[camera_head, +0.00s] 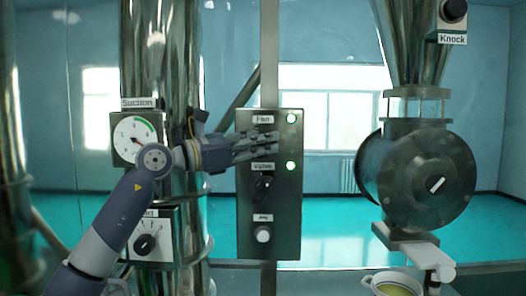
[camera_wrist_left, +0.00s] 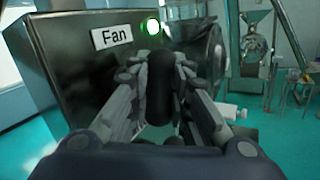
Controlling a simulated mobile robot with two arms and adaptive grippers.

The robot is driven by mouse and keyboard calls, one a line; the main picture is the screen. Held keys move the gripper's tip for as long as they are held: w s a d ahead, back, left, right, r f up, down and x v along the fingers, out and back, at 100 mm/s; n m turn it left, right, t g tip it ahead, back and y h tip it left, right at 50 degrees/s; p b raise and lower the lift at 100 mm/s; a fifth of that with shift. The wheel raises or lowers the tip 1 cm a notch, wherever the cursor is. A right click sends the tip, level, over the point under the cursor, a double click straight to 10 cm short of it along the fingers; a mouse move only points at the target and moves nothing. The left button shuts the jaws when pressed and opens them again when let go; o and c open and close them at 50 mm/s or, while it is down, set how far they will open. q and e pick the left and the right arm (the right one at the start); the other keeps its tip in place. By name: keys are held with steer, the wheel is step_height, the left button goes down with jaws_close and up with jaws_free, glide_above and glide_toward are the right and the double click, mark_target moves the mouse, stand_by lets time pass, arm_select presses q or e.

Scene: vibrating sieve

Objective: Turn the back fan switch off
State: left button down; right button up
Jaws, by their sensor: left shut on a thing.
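The dark control panel (camera_head: 270,225) stands on a post in the middle of the head view. Its top label reads "Fan" (camera_head: 263,119), and a green light (camera_head: 292,118) beside it is lit. My left gripper (camera_head: 262,146) reaches in from the left, just below this label, and covers the fan switch in this view. In the left wrist view the black fan switch (camera_wrist_left: 159,88) shows between the fingers of my left gripper (camera_wrist_left: 163,65), which is shut on it. The "Fan" label (camera_wrist_left: 114,36) and the lit green light (camera_wrist_left: 151,26) show there too. My right gripper is out of view.
Below on the same panel are a black valve knob (camera_head: 263,188) with a lit green light (camera_head: 290,166), and a white button (camera_head: 263,235). A suction gauge (camera_head: 135,141) and another dial (camera_head: 145,244) are on the left. A round metal machine (camera_head: 425,165) stands at the right.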

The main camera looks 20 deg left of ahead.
arm_select(q)
steer(key=n+t+b, duration=0.1)
steer(key=b, duration=0.1)
steer(key=n+t+h+b, duration=0.1)
steer(key=t+b, duration=0.1)
steer(key=shift+f, duration=0.35)
steer(key=shift+r+n+t+h+b, duration=0.1)
steer(key=shift+n+t+h+b, duration=0.25)
steer(key=shift+n+b, duration=0.2)
steer(key=shift+r+n+t, duration=0.1)
steer(key=shift+n+t, duration=0.85)
steer(key=n+t+y, duration=0.1)
steer(key=n+t, duration=0.2)
steer(key=shift+r+y, duration=0.1)
steer(key=shift+y, duration=0.15)
steer(key=shift+a+n+t+y+p, duration=0.15)
steer(key=shift+n+t+y+p, duration=0.2)
steer(key=shift+n+t+y, duration=0.7)
steer(key=shift+n+t, duration=0.35)
steer(key=shift+n, duration=0.4)
steer(key=c, duration=1.8)
jaws_free()
steer(key=shift+s, duration=0.1)
steer(key=shift+o, duration=0.2)
